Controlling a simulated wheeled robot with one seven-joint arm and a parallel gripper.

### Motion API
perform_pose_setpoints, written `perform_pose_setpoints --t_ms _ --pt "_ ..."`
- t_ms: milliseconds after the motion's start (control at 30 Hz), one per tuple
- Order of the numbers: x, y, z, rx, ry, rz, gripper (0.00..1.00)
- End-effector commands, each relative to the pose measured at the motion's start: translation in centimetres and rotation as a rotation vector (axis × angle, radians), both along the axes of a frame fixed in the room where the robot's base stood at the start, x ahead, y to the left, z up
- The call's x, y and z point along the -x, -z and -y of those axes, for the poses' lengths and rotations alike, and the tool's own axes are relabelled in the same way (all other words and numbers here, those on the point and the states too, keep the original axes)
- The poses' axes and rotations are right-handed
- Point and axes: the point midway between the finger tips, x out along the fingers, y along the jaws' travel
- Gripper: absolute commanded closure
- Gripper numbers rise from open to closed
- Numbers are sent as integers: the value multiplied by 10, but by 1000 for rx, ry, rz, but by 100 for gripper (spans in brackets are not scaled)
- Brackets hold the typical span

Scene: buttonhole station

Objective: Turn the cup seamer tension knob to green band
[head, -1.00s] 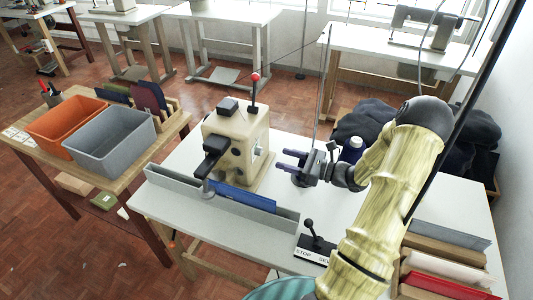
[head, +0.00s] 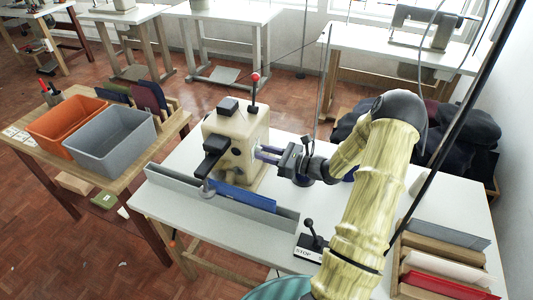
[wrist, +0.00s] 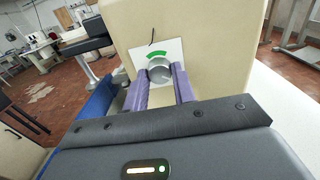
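The cup seamer is the beige machine (head: 222,122) on the white table, with a red-topped lever. In the wrist view its side (wrist: 215,45) carries a white dial plate (wrist: 136,53) with a green band (wrist: 158,49) arcing above a round grey tension knob (wrist: 159,71). A thin dark mark shows above the band. My gripper (head: 264,154) points at the machine's right side. In the wrist view its two purple fingers (wrist: 160,82) stand open, one on each side of the knob. I cannot tell whether they touch it. The knob's pointer is not clear.
A blue piece (head: 246,199) lies along the grey rail (head: 175,183) at the table's front. A black lever switch (head: 311,239) stands at the front right. Orange (head: 62,119) and grey bins (head: 109,138) sit on the left table.

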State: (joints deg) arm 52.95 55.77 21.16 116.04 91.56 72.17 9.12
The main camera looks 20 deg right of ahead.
Motion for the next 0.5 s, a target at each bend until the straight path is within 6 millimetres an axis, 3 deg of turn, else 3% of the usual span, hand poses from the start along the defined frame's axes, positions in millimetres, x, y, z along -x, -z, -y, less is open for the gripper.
perform_pose_setpoints --t_ms 500 --pt "0 1 1 60 1 58 97"
